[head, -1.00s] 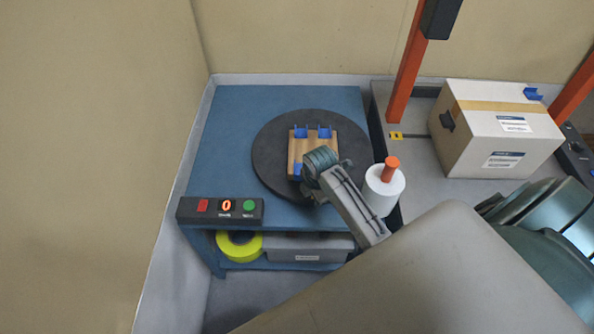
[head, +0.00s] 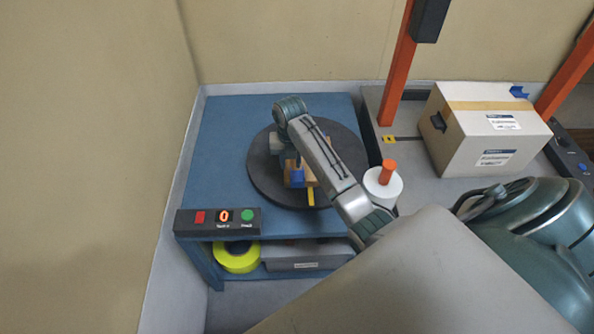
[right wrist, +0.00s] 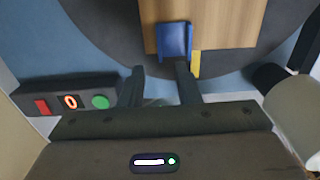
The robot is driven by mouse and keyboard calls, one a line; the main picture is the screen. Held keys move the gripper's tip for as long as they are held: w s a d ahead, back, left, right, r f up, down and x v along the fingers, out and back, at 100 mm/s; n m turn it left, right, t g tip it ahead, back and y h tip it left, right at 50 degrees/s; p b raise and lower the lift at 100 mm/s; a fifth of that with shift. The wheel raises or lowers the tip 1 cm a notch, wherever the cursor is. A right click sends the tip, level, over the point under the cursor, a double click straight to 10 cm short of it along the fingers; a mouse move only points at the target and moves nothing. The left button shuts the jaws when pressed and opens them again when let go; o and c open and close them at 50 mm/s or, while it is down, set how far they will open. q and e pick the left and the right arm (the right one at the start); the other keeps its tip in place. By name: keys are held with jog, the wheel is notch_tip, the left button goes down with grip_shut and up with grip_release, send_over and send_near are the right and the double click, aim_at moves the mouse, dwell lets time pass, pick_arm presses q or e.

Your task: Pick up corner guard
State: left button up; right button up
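A blue corner guard (head: 297,178) sits at the near edge of a wooden block (head: 310,180) on the dark round turntable (head: 262,180). In the right wrist view the same corner guard (right wrist: 173,42) lies just beyond my right gripper (right wrist: 159,66). That gripper is open and empty, with its right fingertip close to the guard's near edge; contact cannot be told. In the head view my right arm covers most of the block, and the fingers are hard to make out. My left gripper is not in view.
A yellow strip (right wrist: 195,63) shows beside the guard. A white roll with an orange top (head: 383,188) stands right of the turntable. A button box (head: 217,221) is at the table's front left. A carton (head: 487,130) with a blue piece (head: 519,91) stands at right.

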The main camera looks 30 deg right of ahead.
aim_at(291, 173)
jog(key=f, duration=0.3)
jog(key=f+p, duration=0.1)
jog(key=f, duration=0.1)
jog(key=shift+w+d+f, duration=0.25)
jog(key=shift+w+f, duration=0.1)
grip_shut()
